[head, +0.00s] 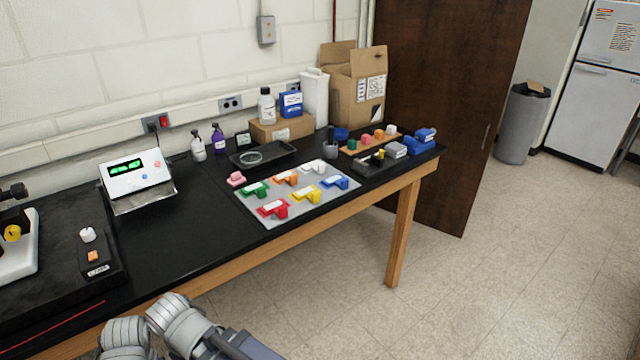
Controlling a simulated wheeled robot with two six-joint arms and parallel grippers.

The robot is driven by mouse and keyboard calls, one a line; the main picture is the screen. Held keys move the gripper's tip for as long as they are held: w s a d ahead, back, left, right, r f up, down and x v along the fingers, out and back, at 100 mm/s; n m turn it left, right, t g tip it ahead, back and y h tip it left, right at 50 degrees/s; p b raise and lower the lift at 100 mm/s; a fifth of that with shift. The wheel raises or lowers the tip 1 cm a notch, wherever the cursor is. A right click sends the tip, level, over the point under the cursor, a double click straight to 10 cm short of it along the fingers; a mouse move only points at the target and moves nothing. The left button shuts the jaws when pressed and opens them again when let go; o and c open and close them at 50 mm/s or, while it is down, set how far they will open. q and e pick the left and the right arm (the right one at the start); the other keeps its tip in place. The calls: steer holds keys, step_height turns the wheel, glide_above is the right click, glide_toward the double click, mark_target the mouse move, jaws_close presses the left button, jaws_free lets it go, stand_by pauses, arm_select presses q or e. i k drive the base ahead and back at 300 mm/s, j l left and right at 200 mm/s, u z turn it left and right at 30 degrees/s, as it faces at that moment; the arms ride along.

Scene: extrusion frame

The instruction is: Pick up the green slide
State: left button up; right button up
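The green slide (254,190) is a small green piece with a white label. It lies on the light grey mat (315,203) on the black bench, at the mat's back left corner. Orange (287,178), white (319,167), red (272,208), yellow (306,194) and blue (335,181) pieces of similar shape lie on the same mat. Grey links of my own arm show at the bottom edge, in front of the bench and well apart from the green slide. Neither of my grippers can be made out in the head view.
A black tray with a dish (262,154), bottles (218,138) and a cardboard box (357,95) stand behind. A white display unit (135,172) is to the left. The bench between it and the mat is clear.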

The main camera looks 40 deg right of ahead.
mark_target(259, 189)
steer(key=i+l, duration=0.2)
steer(key=i, duration=0.15)
steer(key=i+l, duration=0.2)
steer(key=i+z, duration=0.15)
steer(key=z, duration=0.7)
